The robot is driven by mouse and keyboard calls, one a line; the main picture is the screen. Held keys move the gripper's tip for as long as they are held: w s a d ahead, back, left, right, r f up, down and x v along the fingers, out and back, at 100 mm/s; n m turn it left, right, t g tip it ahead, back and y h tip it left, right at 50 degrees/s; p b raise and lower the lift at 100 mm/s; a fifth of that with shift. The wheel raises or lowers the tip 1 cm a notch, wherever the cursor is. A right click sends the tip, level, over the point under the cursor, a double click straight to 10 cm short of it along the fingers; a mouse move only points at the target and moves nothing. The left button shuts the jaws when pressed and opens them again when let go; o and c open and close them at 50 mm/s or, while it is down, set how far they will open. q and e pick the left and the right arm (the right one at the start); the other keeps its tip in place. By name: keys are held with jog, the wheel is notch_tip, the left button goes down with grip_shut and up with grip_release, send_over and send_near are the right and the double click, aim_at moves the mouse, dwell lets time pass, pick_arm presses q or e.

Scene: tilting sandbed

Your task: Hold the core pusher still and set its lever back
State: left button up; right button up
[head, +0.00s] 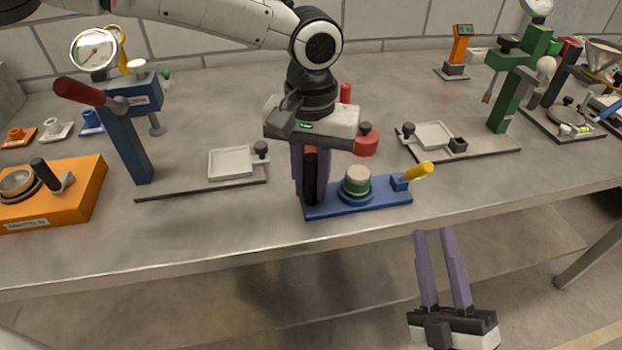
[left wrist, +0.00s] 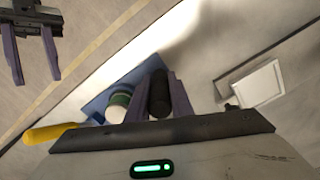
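The core pusher is a blue base plate (head: 385,197) near the table's front edge. It carries a green-and-white round core (head: 357,180), a yellow-handled lever (head: 419,171) at its right end and an upright black grip (head: 311,180) at its left end. The lever points right and slightly up. My left gripper (head: 311,200) comes down from above with its purple fingers on both sides of the black grip, seemingly touching it. The left wrist view also shows the black grip (left wrist: 158,93) between the fingers. My right gripper (head: 433,232) is open and empty, in front of the table edge.
A square tray stand (head: 231,163) with a dial gauge and red lever is to the left. An orange box (head: 75,200) stands at the far left. A red round object (head: 366,143) is behind the pusher. A green press (head: 510,95) stands at right. The front right tabletop is clear.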

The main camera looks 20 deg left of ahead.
jog(key=shift+o, duration=0.6)
jog(key=shift+w, duration=0.1)
jog(key=w+d+r+m+g+h, duration=0.1)
jog(key=w+d+r+m+h, duration=0.4)
jog(key=m, duration=0.3)
notch_tip(320, 180, up, 2)
jog(key=m+g+y, duration=0.1)
jog(key=g+y, duration=0.3)
jog(key=g, duration=0.3)
send_over(398, 180)
grip_shut()
